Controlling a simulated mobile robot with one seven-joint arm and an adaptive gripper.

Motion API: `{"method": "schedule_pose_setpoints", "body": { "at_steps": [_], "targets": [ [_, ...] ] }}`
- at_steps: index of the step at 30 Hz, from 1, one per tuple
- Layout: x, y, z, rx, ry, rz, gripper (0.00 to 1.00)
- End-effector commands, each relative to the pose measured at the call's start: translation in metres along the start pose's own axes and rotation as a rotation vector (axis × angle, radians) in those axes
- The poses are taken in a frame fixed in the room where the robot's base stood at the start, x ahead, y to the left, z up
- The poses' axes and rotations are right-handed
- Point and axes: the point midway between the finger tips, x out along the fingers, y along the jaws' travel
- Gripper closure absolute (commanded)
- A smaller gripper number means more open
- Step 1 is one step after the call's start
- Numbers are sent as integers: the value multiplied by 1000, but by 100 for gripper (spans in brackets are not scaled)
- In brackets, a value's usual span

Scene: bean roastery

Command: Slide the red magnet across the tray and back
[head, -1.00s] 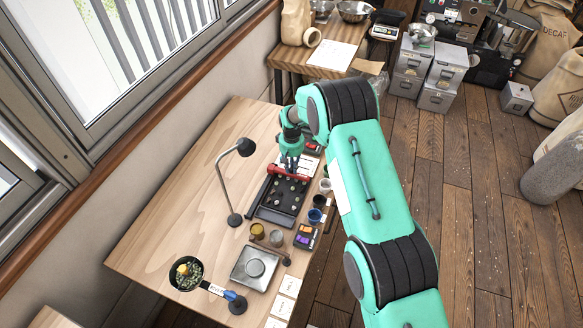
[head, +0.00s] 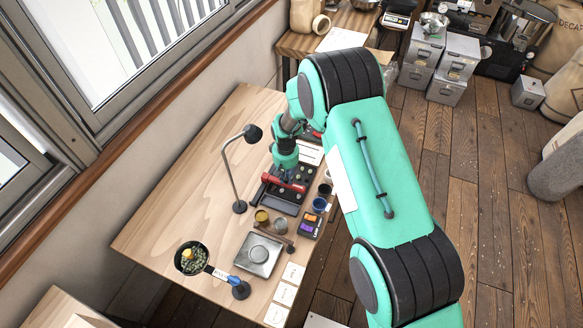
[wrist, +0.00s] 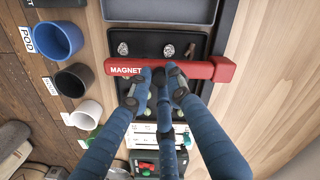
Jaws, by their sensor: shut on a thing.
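The red magnet (head: 285,183), a bar lettered MAGNET, lies crosswise over the dark tray (head: 281,204). In the wrist view the magnet (wrist: 215,70) spans the tray's width, its right end reaching past the tray's side wall. Several small silvery and pale pieces show in the tray (wrist: 145,38), in front of and behind the bar. My gripper (wrist: 163,73) is shut on the magnet near its middle, with blue fingers. I cannot tell whether the bar touches the tray. In the head view my gripper (head: 287,172) is partly hidden by my wrist.
Cups, including a blue one (wrist: 57,40) and a white one (wrist: 88,113), stand along the tray's side. A desk lamp (head: 240,206) stands left of the tray. A scale (head: 259,255) and a pan (head: 191,258) are nearer. The table's left part is clear.

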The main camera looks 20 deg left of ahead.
Motion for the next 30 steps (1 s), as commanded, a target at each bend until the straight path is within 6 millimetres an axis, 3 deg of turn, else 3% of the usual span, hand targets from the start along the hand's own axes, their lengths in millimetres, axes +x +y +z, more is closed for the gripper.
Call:
{"method": "schedule_pose_setpoints", "body": {
  "at_steps": [6,12,29,30],
  "targets": [
    [-1,-34,33,-3,0,0,100],
    [-1,-55,54,-2,0,0,100],
    [0,-67,66,-1,-3,-1,100],
    [0,-67,66,-1,-4,-1,78]
  ]
}}
